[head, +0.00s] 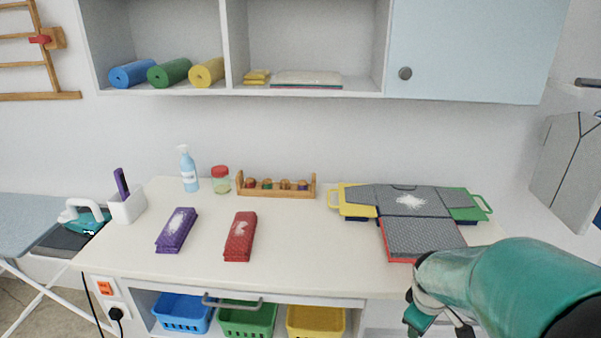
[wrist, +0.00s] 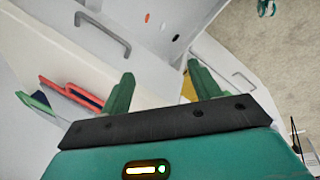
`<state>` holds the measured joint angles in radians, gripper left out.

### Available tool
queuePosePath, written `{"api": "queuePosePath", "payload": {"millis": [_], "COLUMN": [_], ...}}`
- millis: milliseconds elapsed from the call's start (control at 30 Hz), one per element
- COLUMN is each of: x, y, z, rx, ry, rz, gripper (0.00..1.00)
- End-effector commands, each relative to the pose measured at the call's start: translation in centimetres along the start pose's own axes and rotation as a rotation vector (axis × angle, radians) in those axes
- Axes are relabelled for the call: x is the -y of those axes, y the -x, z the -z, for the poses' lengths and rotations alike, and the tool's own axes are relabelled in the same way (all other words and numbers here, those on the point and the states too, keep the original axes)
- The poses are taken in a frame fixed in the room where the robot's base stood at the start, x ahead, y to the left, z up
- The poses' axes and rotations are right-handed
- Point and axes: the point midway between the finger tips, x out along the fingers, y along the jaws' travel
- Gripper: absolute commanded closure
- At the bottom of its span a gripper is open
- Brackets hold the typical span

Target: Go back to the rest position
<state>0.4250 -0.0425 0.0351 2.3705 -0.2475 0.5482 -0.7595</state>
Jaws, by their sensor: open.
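My gripper (wrist: 160,78) is open in the wrist view, with its two green fingers wide apart and nothing between them. In the head view my gripper (head: 436,320) shows only in part at the lower right, in front of the table's front edge; my teal arm hides much of that area. The white table (head: 290,262) lies beyond it. A purple folded cloth (head: 177,230) and a red folded cloth (head: 240,236) lie on the table, apart from my gripper.
A yellow-handled tray (head: 352,210) and a green-handled tray (head: 470,213) stand at the back right. Blue (head: 182,312), green (head: 245,319) and yellow (head: 315,320) baskets sit below the tabletop. A spray bottle (head: 188,172) and an iron (head: 84,215) stand left. The table's middle front is clear.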

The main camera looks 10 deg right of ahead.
Motion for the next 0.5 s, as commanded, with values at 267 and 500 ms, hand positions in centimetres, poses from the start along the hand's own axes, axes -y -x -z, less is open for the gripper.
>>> {"api": "queuePosePath", "payload": {"millis": [267, 500], "x": [5.2, 11.0], "y": [10.3, 17.2], "z": [3.2, 3.4], "rx": [-0.147, -0.279], "ry": [-0.274, -0.495], "rz": [-0.016, 0.06], "gripper": [0.38, 0.38]}}
